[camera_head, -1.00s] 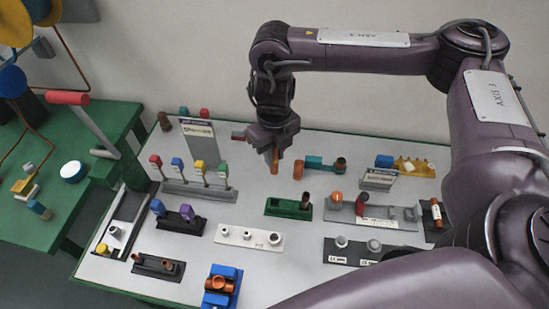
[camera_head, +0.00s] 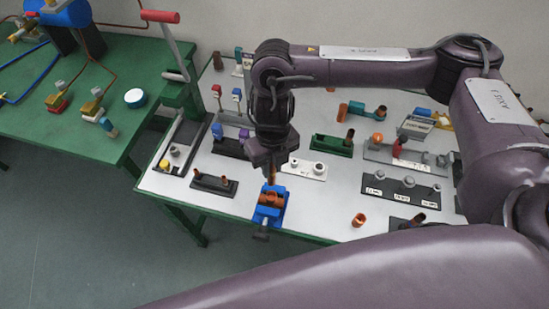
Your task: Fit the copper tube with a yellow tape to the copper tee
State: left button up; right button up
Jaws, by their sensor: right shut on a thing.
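The copper tee (camera_head: 270,199) is clamped in a blue vise (camera_head: 271,214) near the front edge of the white-topped table. My right gripper (camera_head: 269,166) is shut on a short copper tube (camera_head: 271,177), which points down just above the tee. The gripper hides the tube's upper part, and I cannot make out any yellow tape on it. I cannot tell whether the tube's lower end touches the tee. My left gripper is not in view.
A black holder (camera_head: 214,185) stands left of the vise and a white holder (camera_head: 305,169) behind it. A copper fitting (camera_head: 358,220) stands to the right on bare table. A green table (camera_head: 60,135) with a blue tank is at the left.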

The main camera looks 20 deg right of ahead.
aim_at(271, 178)
jog(key=shift+f+b, duration=0.75)
jog(key=shift+f, duration=0.15)
notch_tip(271, 178, down, 4)
jog(key=b, duration=0.3)
jog(key=shift+s+a+r, duration=0.1)
jog(key=shift+s+r, duration=0.05)
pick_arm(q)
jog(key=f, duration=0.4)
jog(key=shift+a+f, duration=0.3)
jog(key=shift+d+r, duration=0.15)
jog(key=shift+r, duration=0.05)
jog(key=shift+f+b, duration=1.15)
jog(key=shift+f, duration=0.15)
pick_arm(e)
jog(key=shift+s+a+f, duration=0.1)
jog(key=shift+s+f, duration=0.05)
jog(key=shift+f, duration=1.55)
jog(key=o, duration=0.9)
jog(key=shift+o, duration=0.2)
